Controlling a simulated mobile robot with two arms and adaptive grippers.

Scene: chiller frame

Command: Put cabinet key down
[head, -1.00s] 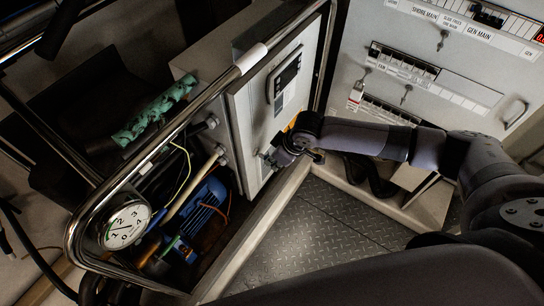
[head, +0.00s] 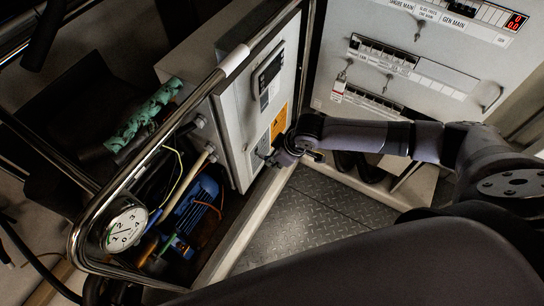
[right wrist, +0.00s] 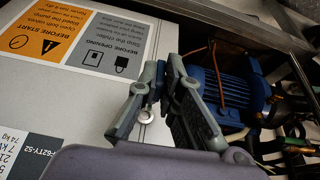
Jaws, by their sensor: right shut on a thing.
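My right gripper (head: 268,157) is at the lower part of the grey cabinet door (head: 238,125), near its lower right edge. In the right wrist view, its fingers (right wrist: 160,82) are closed together over the cabinet's edge, pointing away from the camera. They are shut on a small dark thing, probably the cabinet key, which is mostly hidden between them. A round metal lock (right wrist: 146,117) shows on the grey surface just beside the fingers. I cannot tell whether the key touches the cabinet. My left gripper is not in view.
A steel tube rail (head: 150,165) runs in front of the open bay with a blue motor (head: 197,197) and a round gauge (head: 125,228). A switch panel (head: 450,60) stands at the back right. Bare tread-plate floor (head: 300,225) lies below the gripper.

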